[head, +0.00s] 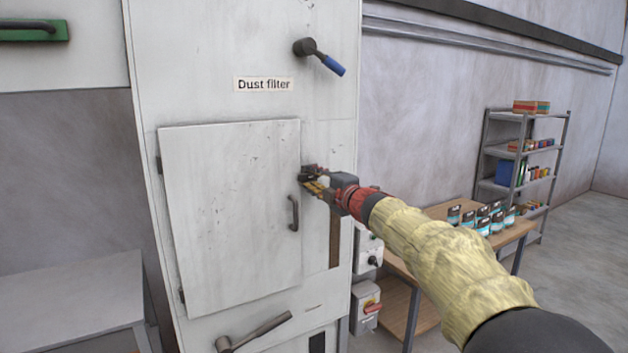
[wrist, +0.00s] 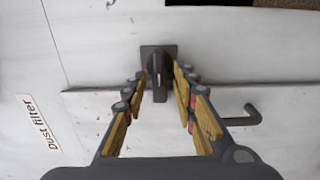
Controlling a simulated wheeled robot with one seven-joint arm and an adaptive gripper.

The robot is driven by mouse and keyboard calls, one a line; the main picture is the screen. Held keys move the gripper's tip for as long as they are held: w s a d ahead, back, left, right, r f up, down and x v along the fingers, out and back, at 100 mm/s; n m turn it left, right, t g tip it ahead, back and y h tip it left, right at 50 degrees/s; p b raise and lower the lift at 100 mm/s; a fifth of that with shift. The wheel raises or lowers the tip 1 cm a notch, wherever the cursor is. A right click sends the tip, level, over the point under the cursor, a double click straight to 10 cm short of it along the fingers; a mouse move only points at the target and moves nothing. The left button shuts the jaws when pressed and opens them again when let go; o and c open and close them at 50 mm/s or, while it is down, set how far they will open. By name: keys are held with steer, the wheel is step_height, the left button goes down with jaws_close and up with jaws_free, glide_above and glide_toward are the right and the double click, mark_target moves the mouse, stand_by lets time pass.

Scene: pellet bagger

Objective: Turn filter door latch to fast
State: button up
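The filter door (head: 230,215) is a pale, scuffed panel on the cabinet labelled "Dust filter", and it looks closed. The latch (wrist: 157,72) is a dark turn piece on a dark plate at the door's edge, seen in the wrist view. In the head view my gripper hides most or all of it. My gripper (head: 314,181) is at the door's right edge, above the door handle (head: 293,212). In the wrist view my gripper (wrist: 161,82) is open, with one yellow-padded finger on each side of the latch. I cannot tell whether either finger touches it.
A lever with a blue grip (head: 333,66) sticks out above the door, right of the label (head: 264,84). Another lever (head: 255,330) is below the door. Switch boxes (head: 365,305), a wooden table (head: 515,233) with cans and a shelf rack (head: 487,150) stand to the right.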

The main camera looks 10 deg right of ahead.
steer(key=v, duration=1.2)
